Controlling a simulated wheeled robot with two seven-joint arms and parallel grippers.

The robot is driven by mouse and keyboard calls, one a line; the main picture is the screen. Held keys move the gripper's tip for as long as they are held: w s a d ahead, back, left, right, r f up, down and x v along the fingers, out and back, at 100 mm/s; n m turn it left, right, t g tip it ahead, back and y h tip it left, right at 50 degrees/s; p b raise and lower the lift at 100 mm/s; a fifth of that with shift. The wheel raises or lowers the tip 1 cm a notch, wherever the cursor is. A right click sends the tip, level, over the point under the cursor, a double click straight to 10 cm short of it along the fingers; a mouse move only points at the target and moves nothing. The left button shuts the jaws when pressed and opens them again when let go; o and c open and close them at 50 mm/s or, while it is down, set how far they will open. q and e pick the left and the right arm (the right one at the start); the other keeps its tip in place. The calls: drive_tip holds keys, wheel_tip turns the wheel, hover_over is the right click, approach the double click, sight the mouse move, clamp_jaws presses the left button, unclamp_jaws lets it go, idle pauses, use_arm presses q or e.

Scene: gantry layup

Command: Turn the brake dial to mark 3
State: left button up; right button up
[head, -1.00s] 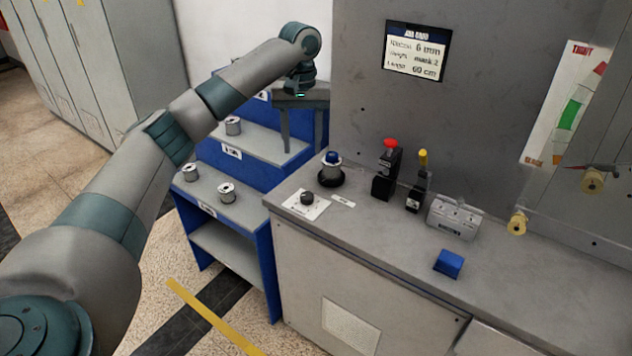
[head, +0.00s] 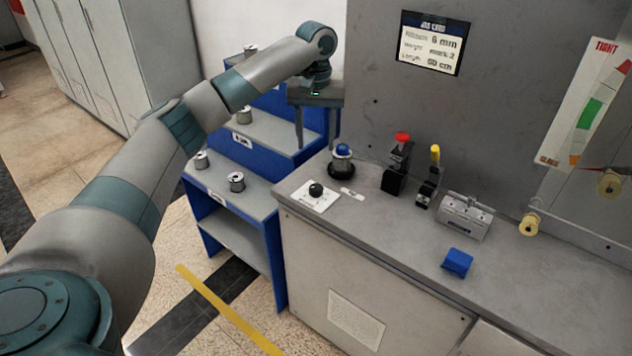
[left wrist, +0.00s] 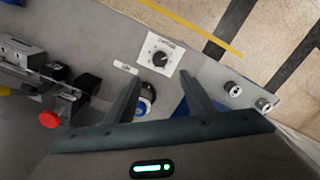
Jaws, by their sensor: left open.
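The brake dial (head: 316,190) is a black round knob on a white square plate near the counter's left end. It also shows in the left wrist view (left wrist: 160,58), upper middle, with fine markings around it too small to read. My left gripper (head: 316,147) is open and empty, fingers pointing down, above and behind the dial in the head view. In the left wrist view its two fingers (left wrist: 160,80) are spread, with the dial just beyond their tips, not touched. My right gripper is not in view.
A spool with a blue top (head: 342,160) stands close behind the dial. A red-topped device (head: 398,165), yellow-topped lever (head: 430,177), grey block (head: 465,215) and blue block (head: 457,262) stand rightward. A wall card (head: 432,43) appears to read "mark 2". Blue shelves (head: 262,150) hold spools.

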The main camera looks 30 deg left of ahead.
use_arm(q)
drive_tip(key=p, duration=0.2)
hover_over(316, 187)
wheel_tip(316, 187, down, 7)
drive_tip(key=shift+f, duration=0.2)
wheel_tip(316, 187, down, 6)
drive_tip(key=shift+r, duration=0.25)
drive_tip(key=shift+f+p, duration=0.35)
drive_tip(key=shift+f, duration=0.55)
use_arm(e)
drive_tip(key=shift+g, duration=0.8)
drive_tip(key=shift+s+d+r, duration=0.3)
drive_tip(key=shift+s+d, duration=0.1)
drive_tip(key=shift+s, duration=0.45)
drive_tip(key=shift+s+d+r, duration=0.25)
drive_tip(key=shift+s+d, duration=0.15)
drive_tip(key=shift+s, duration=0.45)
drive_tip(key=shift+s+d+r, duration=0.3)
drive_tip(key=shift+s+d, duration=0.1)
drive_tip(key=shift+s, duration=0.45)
use_arm(q)
drive_tip(key=shift+c, duration=0.5)
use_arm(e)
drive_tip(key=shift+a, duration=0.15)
use_arm(q)
drive_tip(key=c, duration=1)
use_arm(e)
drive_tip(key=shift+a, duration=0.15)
